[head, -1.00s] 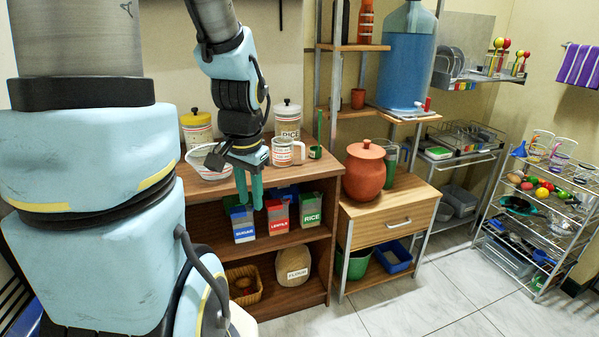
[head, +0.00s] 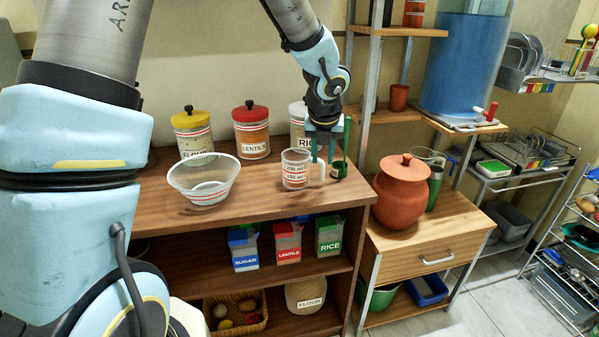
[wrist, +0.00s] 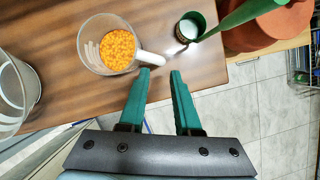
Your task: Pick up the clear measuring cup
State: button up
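The clear measuring cup (head: 296,170) stands upright on the wooden shelf top, with red markings and a handle on its right. In the wrist view the cup (wrist: 90,42) holds small orange grains, and its pale handle (wrist: 150,58) points toward my gripper. My gripper (head: 323,160) is just right of the cup, by the handle. In the wrist view my gripper (wrist: 160,72) has its two green fingers apart with nothing between them. The left fingertip appears close to the handle's end; I cannot tell whether they touch.
A dark green ladle (head: 339,169) stands right of the cup, its long handle rising beside my gripper. A clear bowl (head: 204,180) sits to the left. Flour (head: 192,132), lentils (head: 251,132) and rice (head: 298,115) jars stand behind. A clay pot (head: 401,192) is at right.

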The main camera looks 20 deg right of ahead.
aim_at(323, 169)
jog(key=x, duration=0.8)
jog(key=shift+b, duration=0.4)
grip_shut()
dwell(1.0)
